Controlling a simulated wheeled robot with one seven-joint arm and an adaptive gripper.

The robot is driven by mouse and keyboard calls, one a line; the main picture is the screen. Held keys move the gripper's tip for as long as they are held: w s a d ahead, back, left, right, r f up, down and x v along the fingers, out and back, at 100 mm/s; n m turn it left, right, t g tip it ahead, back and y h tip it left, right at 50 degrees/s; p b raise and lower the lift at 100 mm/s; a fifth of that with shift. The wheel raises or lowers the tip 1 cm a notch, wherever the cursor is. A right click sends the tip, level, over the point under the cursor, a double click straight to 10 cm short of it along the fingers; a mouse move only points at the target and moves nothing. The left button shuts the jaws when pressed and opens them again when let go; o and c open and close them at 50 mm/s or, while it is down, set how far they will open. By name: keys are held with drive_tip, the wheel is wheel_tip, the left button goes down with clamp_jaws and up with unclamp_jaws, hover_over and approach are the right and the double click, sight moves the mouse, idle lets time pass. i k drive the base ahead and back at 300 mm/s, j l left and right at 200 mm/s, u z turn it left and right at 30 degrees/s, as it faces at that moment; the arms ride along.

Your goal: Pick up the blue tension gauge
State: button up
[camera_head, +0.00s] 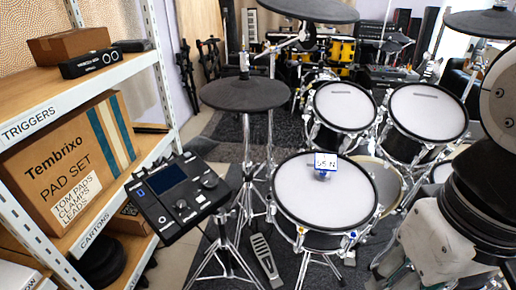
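A small gauge (322,174) with a blue body stands on the pale mesh head of the front drum pad (297,196). Its white display face reads what looks like "95 N". The gauge is near the back part of the pad head, and nothing touches it from above. My arm fills the right edge, with dark and pale grey links. What may be my gripper (391,268) shows low at the right, apart from the gauge and to the right of the pad. Its fingers cannot be made out clearly, and I see nothing held.
A drum module (177,195) on a stand is left of the pad. A dark cymbal pad (245,93) stands behind it. Two tom pads (344,104) (429,110) are behind the front pad. Shelves with a large carton (72,166) line the left.

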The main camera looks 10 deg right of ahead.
sight(324, 163)
drive_tip(key=l+u, duration=0.3)
drive_tip(key=l, duration=0.3)
drive_tip(key=k, duration=0.2)
drive_tip(key=k+j+z, duration=0.15)
drive_tip(key=k+j, duration=0.15)
drive_tip(key=j, duration=0.2)
drive_tip(key=k+j+z, duration=0.15)
drive_tip(key=k+j, duration=0.2)
drive_tip(key=i+l, duration=0.4)
drive_tip(key=l, duration=0.15)
drive_tip(key=i+l+u, duration=0.1)
drive_tip(key=i+l, duration=0.3)
drive_tip(key=l, duration=0.15)
